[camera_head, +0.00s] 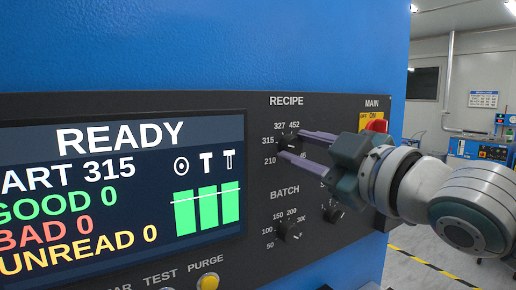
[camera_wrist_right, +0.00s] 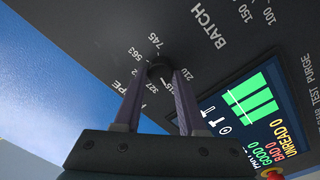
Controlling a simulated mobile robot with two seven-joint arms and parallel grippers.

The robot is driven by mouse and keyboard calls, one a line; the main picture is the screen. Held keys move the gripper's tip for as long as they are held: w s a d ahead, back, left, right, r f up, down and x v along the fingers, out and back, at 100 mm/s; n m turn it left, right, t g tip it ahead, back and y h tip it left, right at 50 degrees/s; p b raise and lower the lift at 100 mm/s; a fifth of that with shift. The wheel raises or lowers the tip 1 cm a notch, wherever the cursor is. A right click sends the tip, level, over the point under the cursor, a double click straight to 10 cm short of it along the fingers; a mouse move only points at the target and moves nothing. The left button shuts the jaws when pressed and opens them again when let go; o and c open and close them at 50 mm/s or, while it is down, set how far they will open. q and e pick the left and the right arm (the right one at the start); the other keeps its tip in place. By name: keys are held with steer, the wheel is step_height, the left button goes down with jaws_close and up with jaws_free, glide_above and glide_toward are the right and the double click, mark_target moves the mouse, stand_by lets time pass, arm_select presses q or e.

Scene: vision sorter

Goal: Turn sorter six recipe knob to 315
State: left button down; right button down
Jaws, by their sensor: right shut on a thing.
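The recipe knob (camera_head: 288,141) is a small black knob on the dark panel under the word RECIPE, with 210, 315, 327 and 452 around it. My right gripper (camera_head: 293,146) reaches in from the right, one finger above and one below the knob, shut on it. The right wrist view shows the knob (camera_wrist_right: 160,67) between the tips of my right gripper (camera_wrist_right: 160,75). Its pointer mark is too small to read. The screen (camera_head: 120,190) shows READY, a cut-off line ending in ART 315, and zero counts. My left gripper is out of view.
The batch knob (camera_head: 290,232) sits below the recipe knob, and another black knob (camera_head: 333,213) is under my gripper. The red main switch (camera_head: 376,126) is close above my right wrist. A yellow purge button (camera_head: 208,282) is at the bottom. Open floor lies at right.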

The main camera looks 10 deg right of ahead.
steer(key=shift+c, duration=2.4)
jaws_free()
steer(key=b+v, duration=0.3)
steer(key=v, duration=0.7)
